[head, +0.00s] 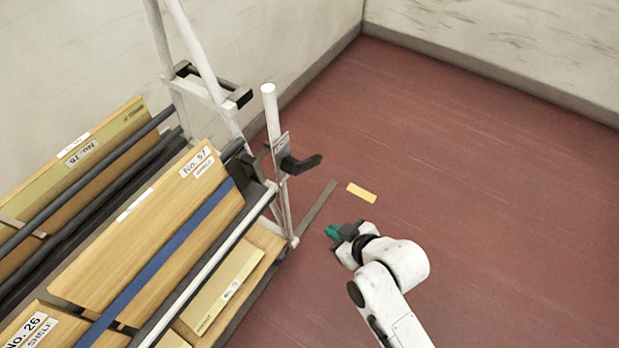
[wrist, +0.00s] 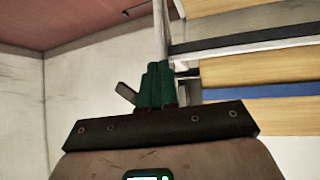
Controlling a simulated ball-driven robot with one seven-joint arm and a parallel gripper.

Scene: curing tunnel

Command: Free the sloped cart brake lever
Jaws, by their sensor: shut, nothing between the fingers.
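A dark, angled lever (head: 303,163) sticks out to the right from the white post (head: 270,110) at the end of the cart (head: 225,125). A small label plate (head: 281,152) is on the post beside it. My gripper (head: 332,232) is shut and empty, below and to the right of the lever in the head view and clearly apart from it. In the wrist view its green fingers (wrist: 158,84) are together, with part of the cart behind them. A grey flat piece (wrist: 127,92) shows beside the fingers; I cannot tell what it is.
The cart carries wooden boards (head: 150,225) with labels and a blue strap (head: 180,245). A grey strip (head: 316,208) slants from the post's foot, near a yellow floor mark (head: 361,193). Red floor (head: 480,180) is clear to the right, up to the walls.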

